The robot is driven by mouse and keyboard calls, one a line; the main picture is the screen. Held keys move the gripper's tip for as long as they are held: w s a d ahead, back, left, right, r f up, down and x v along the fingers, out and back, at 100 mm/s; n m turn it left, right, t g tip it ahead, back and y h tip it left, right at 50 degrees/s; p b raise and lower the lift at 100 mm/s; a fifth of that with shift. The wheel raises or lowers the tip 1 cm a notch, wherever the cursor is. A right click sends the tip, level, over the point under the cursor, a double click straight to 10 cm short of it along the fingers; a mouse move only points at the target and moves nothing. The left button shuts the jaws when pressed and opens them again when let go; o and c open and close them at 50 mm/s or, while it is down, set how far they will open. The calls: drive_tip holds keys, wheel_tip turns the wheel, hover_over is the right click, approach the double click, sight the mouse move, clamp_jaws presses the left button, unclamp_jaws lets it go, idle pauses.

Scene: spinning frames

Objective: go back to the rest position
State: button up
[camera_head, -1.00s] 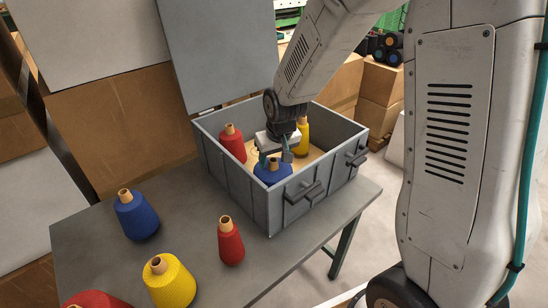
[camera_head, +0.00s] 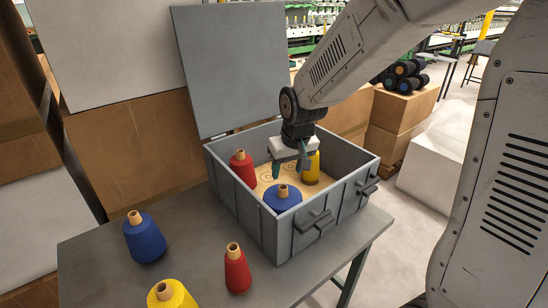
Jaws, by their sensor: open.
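My gripper (camera_head: 291,166) points down over the grey lidded box (camera_head: 284,238), with its fingers apart and nothing visible between them. It is above and behind the blue spool (camera_head: 283,199) in the box. A red spool (camera_head: 243,168) stands at the box's left side and a yellow spool (camera_head: 311,168) at its back right, close to the gripper. All of these spools stand upright with their tube tops up. The box's lid (camera_head: 232,68) is raised at the back.
On the grey table (camera_head: 195,226) stand a blue spool (camera_head: 145,238), a red spool (camera_head: 237,270) and a yellow spool (camera_head: 170,296) at the front edge of the picture. Cardboard boxes (camera_head: 400,122) with dark spools stand behind on the right. A white block (camera_head: 438,170) is beside them.

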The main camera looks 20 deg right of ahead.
drive_tip(key=s+d+r, duration=0.1)
drive_tip(key=s+r, duration=0.3)
drive_tip(key=s, duration=0.5)
drive_tip(key=s+d+r+g, duration=0.1)
drive_tip(key=s+r, duration=0.3)
drive_tip(key=s, duration=0.5)
drive_tip(key=s+d+r, duration=0.1)
drive_tip(key=s+r, duration=0.3)
drive_tip(key=s, duration=0.5)
drive_tip(key=shift+s+m+g, duration=0.3)
drive_tip(key=shift+m+g, duration=0.1)
